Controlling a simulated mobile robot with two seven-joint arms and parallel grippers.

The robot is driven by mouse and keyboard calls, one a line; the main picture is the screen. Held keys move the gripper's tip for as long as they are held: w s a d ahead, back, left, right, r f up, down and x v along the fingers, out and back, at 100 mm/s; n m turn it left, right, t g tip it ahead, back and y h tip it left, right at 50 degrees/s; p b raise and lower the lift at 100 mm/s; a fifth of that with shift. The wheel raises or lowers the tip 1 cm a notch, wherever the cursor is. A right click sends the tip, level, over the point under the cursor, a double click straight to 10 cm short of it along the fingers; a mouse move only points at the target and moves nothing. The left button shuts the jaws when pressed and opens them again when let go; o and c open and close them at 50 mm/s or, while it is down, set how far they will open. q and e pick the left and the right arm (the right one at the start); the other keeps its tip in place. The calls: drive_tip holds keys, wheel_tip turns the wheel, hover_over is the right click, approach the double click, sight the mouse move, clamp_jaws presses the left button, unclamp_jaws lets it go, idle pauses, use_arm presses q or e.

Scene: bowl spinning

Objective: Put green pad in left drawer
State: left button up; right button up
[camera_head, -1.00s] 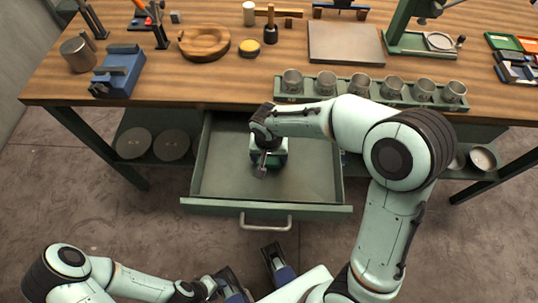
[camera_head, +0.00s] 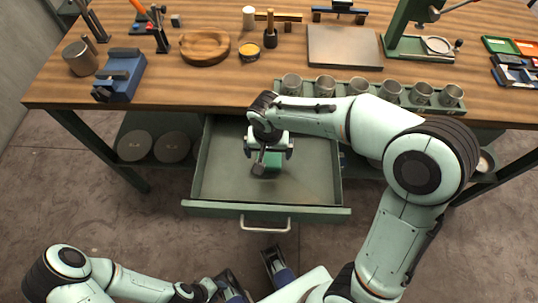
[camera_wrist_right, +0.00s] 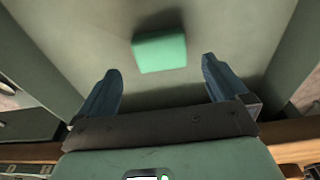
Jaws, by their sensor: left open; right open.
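The green pad (camera_head: 272,163) lies on the floor of the open left drawer (camera_head: 220,185), partly hidden by my right gripper in the head view. In the right wrist view the pad (camera_wrist_right: 160,52) shows whole, beyond the fingertips and apart from both. My right gripper (camera_head: 268,152) is over the drawer with its two blue fingers spread and nothing between them; it also shows in the right wrist view (camera_wrist_right: 160,75). My left gripper (camera_head: 252,276) is low at the front, in front of the drawer handle (camera_head: 265,226), with its fingers spread and empty.
The wooden workbench (camera_head: 160,90) stands behind the drawer. A green rack (camera_head: 306,92) of metal cups lines its front edge, partly hidden by my right arm. A blue vise (camera_head: 120,75) and a wooden bowl (camera_head: 205,47) stand to the left. The drawer is otherwise bare.

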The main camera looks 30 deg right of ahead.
sight(268, 165)
wheel_tip(268, 165, up, 6)
drive_tip(key=shift+s+a+r+p, duration=0.25)
drive_tip(key=shift+s+p, duration=0.1)
drive_tip(key=shift+p, duration=0.1)
drive_tip(key=shift+f, duration=0.1)
